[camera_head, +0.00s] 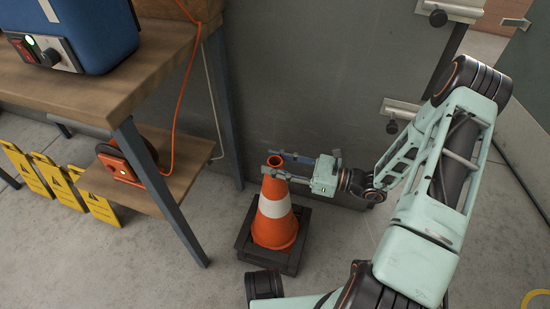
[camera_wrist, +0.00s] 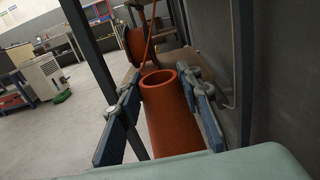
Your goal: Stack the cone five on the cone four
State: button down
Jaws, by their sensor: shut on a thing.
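An orange cone (camera_head: 274,229) with a white band and a dark square base stands upright on the floor beside the workbench. My gripper (camera_head: 277,166) reaches it from the right and is shut on its narrow upper part, just below the open top. In the wrist view the cone (camera_wrist: 170,120) stands between the two finger pads, its round opening facing up. The dark base looks thick and layered; I cannot tell whether a second cone is under it. No number shows, so I cannot tell cone four from cone five.
A wooden workbench (camera_head: 150,85) with metal legs stands close left of the cone. An orange reel (camera_head: 122,160) sits on its lower shelf. Several yellow floor signs (camera_head: 60,183) stand at the left. A grey wall (camera_head: 300,70) rises close behind the cone.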

jog(key=shift+f, duration=2.95)
jog(key=c, duration=1.3)
grip_release()
jog(key=shift+f, duration=0.2)
jog(key=v, duration=1.2)
jog(key=shift+r, duration=0.15)
